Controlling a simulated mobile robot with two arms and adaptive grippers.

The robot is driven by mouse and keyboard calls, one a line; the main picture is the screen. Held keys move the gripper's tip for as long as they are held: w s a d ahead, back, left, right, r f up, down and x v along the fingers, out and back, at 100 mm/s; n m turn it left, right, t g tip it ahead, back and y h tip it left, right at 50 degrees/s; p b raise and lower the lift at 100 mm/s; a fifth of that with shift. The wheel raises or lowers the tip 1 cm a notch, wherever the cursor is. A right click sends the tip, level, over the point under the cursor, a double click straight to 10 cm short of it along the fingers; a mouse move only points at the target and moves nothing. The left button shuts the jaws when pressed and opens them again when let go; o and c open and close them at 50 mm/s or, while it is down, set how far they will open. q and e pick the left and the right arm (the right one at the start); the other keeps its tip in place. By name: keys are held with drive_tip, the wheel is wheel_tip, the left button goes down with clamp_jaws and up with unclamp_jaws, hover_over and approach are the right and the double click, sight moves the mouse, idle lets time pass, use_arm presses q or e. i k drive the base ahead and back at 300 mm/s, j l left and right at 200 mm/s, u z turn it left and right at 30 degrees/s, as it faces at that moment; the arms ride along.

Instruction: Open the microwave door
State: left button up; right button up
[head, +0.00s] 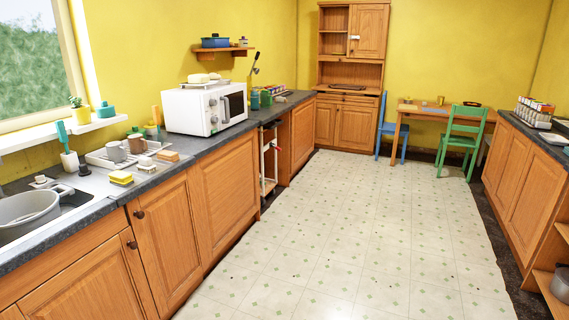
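The white microwave (205,108) stands on the dark counter along the left wall, some way ahead of me. Its dark-windowed door (233,106) faces right toward the open floor and looks closed. A darker strip, perhaps the handle, shows on its front, but it is too small to make out well. A tray with bread-like items (204,79) lies on top of the microwave. Neither of my grippers is in view.
The tiled floor (350,220) is clear between the left counter and the right cabinets (515,170). A dish tray with mugs (114,152) and sponges (121,177) sit nearer on the left counter. A table with a green chair (460,138) and a blue chair (392,130) stands at the back.

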sight(236, 107)
drive_tip(key=i, duration=2.6)
drive_tip(key=i+l+u, duration=0.1)
drive_tip(key=i, duration=1.2)
